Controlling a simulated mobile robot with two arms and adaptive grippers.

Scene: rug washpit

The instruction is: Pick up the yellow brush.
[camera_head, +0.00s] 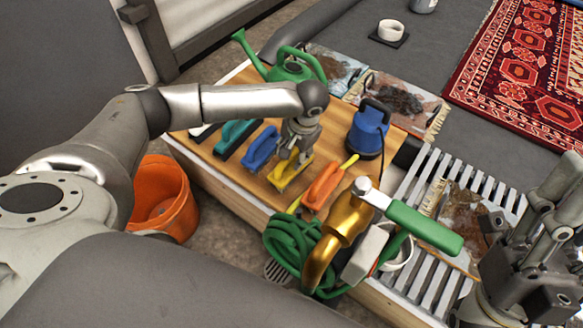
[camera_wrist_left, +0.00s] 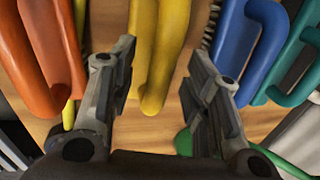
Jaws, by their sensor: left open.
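The yellow brush (camera_head: 283,182) lies on the wooden board, between a blue brush (camera_head: 262,148) and an orange brush (camera_head: 322,187). My left gripper (camera_head: 290,152) points down right above the yellow brush and covers part of it. In the left wrist view the yellow handle (camera_wrist_left: 154,70) runs between the two spread fingers of the left gripper (camera_wrist_left: 160,75), with a gap on each side. The left gripper is open and holds nothing. My right gripper (camera_head: 535,238) is at the right edge; its opening is unclear.
A teal brush (camera_head: 237,136), a blue pump (camera_head: 367,130) and a green watering can (camera_head: 290,70) stand nearby on the board (camera_head: 260,188). A green hose (camera_head: 292,242) and brass nozzle (camera_head: 343,226) lie in front. An orange bucket (camera_head: 165,200) stands on the floor.

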